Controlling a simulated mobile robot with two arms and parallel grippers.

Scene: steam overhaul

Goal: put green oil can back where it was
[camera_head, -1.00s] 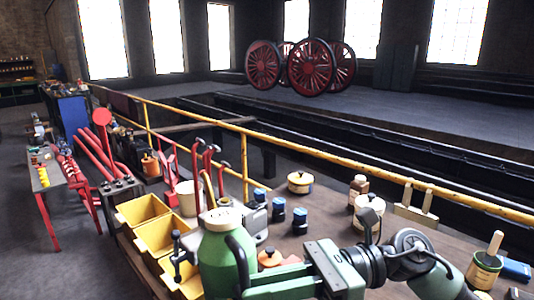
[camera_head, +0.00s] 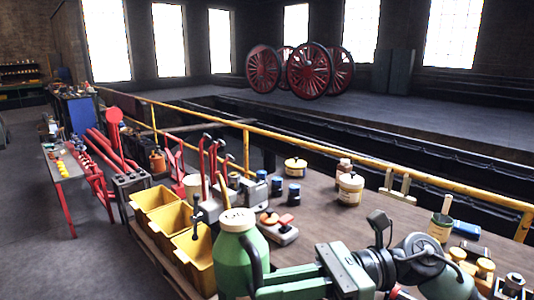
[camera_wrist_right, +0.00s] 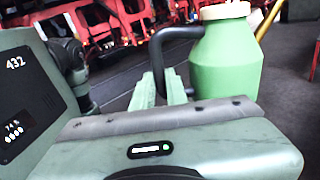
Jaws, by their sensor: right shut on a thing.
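The green oil can (camera_head: 230,266), with a cream cap and a dark curved handle, stands upright at the bottom of the head view. It also shows in the right wrist view (camera_wrist_right: 226,62). My right gripper (camera_head: 262,287) reaches in from the right and is shut on the can's dark handle. The green fingers meet the handle in the right wrist view (camera_wrist_right: 168,86). The can's bottom is cut off by the frame edge, so I cannot tell whether it touches anything. My left gripper is not in view.
Yellow bins (camera_head: 154,200) stand left of the can on the workbench (camera_head: 320,215). A grey block with orange knobs (camera_head: 279,229) is just right of the can. A yellow rail (camera_head: 380,165) runs along the back.

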